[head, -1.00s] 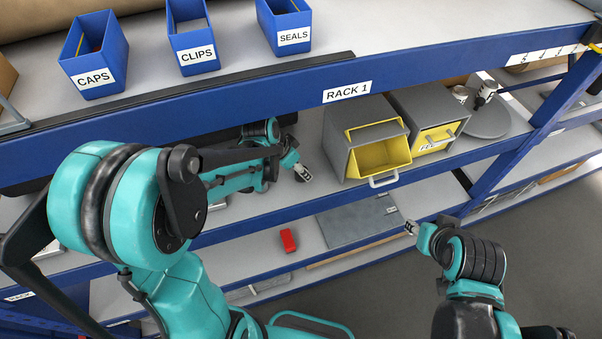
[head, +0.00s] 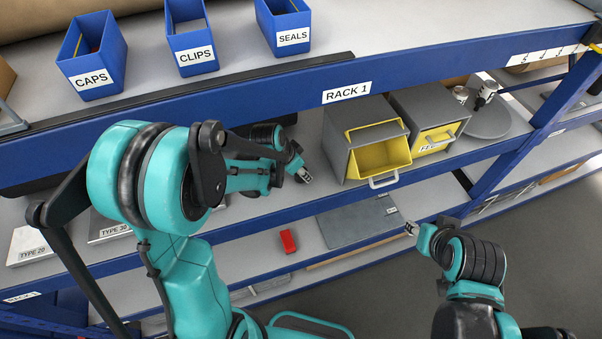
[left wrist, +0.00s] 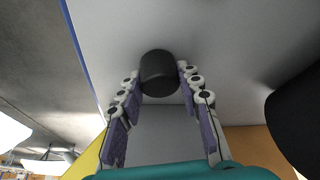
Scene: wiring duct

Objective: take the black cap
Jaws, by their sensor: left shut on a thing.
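The black cap (left wrist: 159,73) shows in the left wrist view, between the fingertips of my left gripper (left wrist: 160,85). The gripper is shut on it. In the head view my left gripper (head: 304,175) is over the middle shelf, just left of the grey cabinet with the open yellow drawer. The cap cannot be made out there. My right gripper (head: 411,228) is in front of the rack, near the lower shelf's grey panel. It is too small to tell whether it is open or shut.
The open yellow drawer (head: 382,157) juts from its grey cabinet (head: 352,118), beside a nearly shut yellow drawer (head: 437,140). A round grey tray (head: 488,122) is further right. Blue bins labelled CAPS (head: 93,80), CLIPS (head: 194,57) and SEALS (head: 292,39) stand on top. A red block (head: 288,241) lies below.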

